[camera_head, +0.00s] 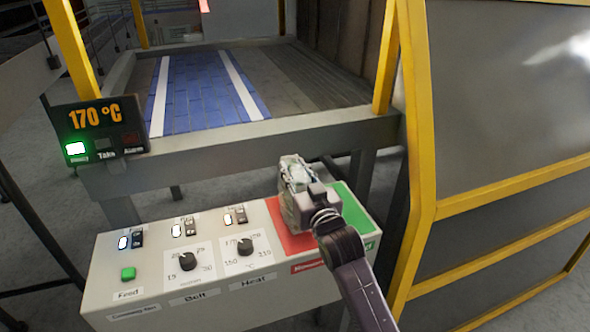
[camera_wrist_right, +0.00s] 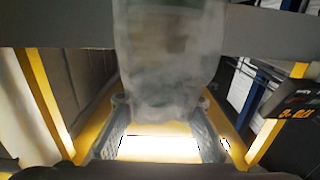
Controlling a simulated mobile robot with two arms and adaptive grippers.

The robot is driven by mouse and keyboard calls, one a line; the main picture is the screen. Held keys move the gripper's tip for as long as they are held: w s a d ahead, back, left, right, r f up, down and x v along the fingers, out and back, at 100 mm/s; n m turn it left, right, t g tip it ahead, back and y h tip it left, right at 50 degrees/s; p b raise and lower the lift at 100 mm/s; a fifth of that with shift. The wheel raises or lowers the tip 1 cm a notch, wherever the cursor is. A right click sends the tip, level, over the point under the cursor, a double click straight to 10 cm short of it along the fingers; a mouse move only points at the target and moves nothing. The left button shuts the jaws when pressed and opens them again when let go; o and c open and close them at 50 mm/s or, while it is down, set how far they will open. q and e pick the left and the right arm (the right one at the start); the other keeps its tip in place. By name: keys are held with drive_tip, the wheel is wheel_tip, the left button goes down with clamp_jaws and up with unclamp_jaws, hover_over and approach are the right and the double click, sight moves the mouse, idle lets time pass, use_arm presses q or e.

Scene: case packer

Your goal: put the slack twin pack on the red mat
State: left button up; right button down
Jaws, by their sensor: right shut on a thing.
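The twin pack (camera_head: 291,172), a pale, cloudy film-wrapped pack, is held in my right gripper (camera_head: 300,198). In the head view it appears in front of the red mat (camera_head: 290,241), at the right part of the control box top. I cannot tell whether it touches the mat. In the right wrist view the pack (camera_wrist_right: 168,55) hangs loose and wrinkled between the two fingers of my right gripper (camera_wrist_right: 161,115), which are shut on it. The gripper and arm hide part of the red mat. My left gripper is not in view.
A green mat (camera_head: 352,207) lies right of the red one. The box top (camera_head: 140,285) carries switches, two black dials and a green Feed button (camera_head: 128,274). Behind it is a blue belt (camera_head: 205,90). A yellow-framed guard (camera_head: 423,150) stands close on the right.

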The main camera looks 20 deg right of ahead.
drive_tip(key=shift+r, duration=0.2)
drive_tip(key=shift+f+b, duration=0.3)
drive_tip(key=shift+f, duration=0.25)
drive_tip(key=c, duration=1.5)
unclamp_jaws()
drive_tip(key=shift+s, duration=0.1)
drive_tip(key=shift+f, duration=0.25)
drive_tip(key=s, duration=1.2)
drive_tip(key=shift+d+r, duration=0.2)
drive_tip(key=shift+s+d+p, duration=0.15)
drive_tip(key=shift+s+p, duration=0.3)
drive_tip(key=shift+s, duration=3.55)
